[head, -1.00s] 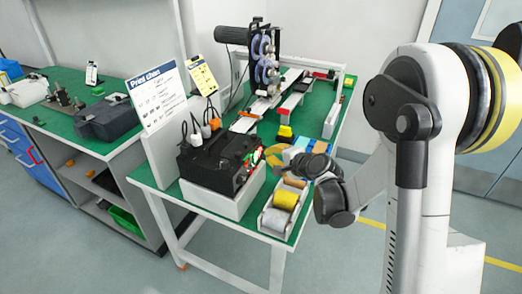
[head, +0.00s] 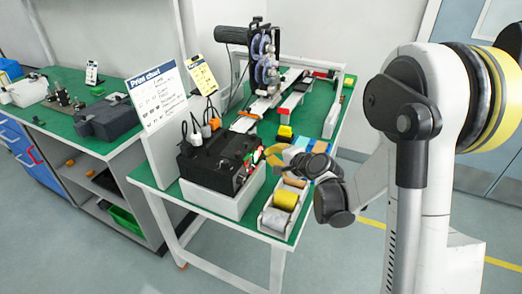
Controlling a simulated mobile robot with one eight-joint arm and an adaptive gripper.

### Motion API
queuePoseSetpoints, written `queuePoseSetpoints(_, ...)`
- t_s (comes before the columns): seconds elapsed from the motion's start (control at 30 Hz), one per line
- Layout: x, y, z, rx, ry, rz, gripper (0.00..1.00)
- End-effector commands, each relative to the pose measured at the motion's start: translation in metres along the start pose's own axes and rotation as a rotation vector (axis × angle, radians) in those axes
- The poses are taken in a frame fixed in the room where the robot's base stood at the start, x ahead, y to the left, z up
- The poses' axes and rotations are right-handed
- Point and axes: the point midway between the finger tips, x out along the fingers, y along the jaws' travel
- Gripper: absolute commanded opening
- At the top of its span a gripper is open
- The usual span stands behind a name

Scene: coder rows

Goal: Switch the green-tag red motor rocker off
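A black control box (head: 212,160) sits on a white base at the front of the green-topped table. Its right-hand end face carries small red and green parts (head: 251,158), which look like the tagged rockers. They are too small to tell which is the green-tag red one or how it is set. My gripper (head: 268,155) has yellow fingers and is right beside this end face, with its tips close to the red and green parts. I cannot tell whether it touches them. The finger gap is not clear, and nothing shows held in it.
A white tray with a yellow spool (head: 286,200) and a grey spool (head: 274,220) stands below my wrist. Blue and yellow blocks (head: 308,145) lie behind it. A Print Chart sign (head: 157,95) stands left of the box. A machine with blue wheels (head: 265,60) is at the back.

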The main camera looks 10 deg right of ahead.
Motion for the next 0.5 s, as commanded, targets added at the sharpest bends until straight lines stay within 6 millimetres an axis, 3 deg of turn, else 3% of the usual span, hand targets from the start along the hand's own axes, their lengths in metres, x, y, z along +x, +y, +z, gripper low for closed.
queuePoseSetpoints(0.5, 0.0055, -0.0036, 0.0038, -0.001, 0.0, 0.0, 0.0)
